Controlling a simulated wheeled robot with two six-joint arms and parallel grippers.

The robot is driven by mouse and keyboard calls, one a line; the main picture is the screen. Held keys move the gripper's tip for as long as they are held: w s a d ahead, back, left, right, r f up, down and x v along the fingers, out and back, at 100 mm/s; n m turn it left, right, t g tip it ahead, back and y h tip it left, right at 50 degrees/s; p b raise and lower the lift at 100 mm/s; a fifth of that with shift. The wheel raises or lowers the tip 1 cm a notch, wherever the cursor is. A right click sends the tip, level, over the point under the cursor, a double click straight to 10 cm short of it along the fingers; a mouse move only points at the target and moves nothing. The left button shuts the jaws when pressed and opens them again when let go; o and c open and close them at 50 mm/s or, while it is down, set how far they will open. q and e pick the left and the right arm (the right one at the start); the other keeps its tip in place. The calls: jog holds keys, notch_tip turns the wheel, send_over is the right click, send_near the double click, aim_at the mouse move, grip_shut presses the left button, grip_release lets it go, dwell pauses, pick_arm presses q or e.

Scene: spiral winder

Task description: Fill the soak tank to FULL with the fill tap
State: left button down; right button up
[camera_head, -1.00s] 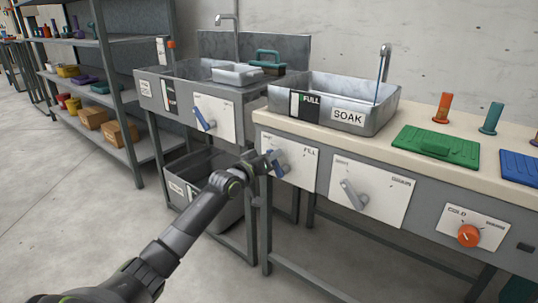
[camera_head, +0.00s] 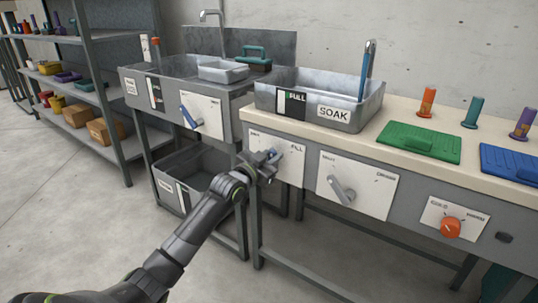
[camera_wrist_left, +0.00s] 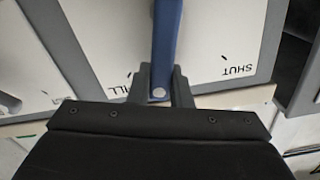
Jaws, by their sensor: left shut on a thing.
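The grey metal soak tank (camera_head: 366,112), labelled SOAK, sits on the bench with a black level gauge (camera_head: 291,102) marked FULL on its front. The gauge's level is too small to read surely. A blue stream (camera_head: 363,82) falls from the spout into the tank. The fill tap's plate (camera_head: 291,172) is on the bench front below. My left gripper (camera_head: 270,158) is shut on the tap's blue lever (camera_wrist_left: 167,35). In the left wrist view the lever's held end lies between the FILL and SHUT marks, nearer FILL. My right gripper is not in view.
A second plate with a grey lever (camera_head: 341,190) and an orange knob (camera_head: 450,227) are on the bench front to the right. Green (camera_head: 420,142) and blue (camera_head: 512,162) trays lie on the bench. Another sink (camera_head: 170,75) stands left, with a grey bin (camera_head: 195,175) below.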

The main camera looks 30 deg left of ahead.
pick_arm(q)
jog(key=shift+d+f+m, duration=0.15)
jog(key=shift+d+m, duration=0.05)
jog(key=shift+m, duration=0.3)
jog(key=c, duration=1.3)
grip_release()
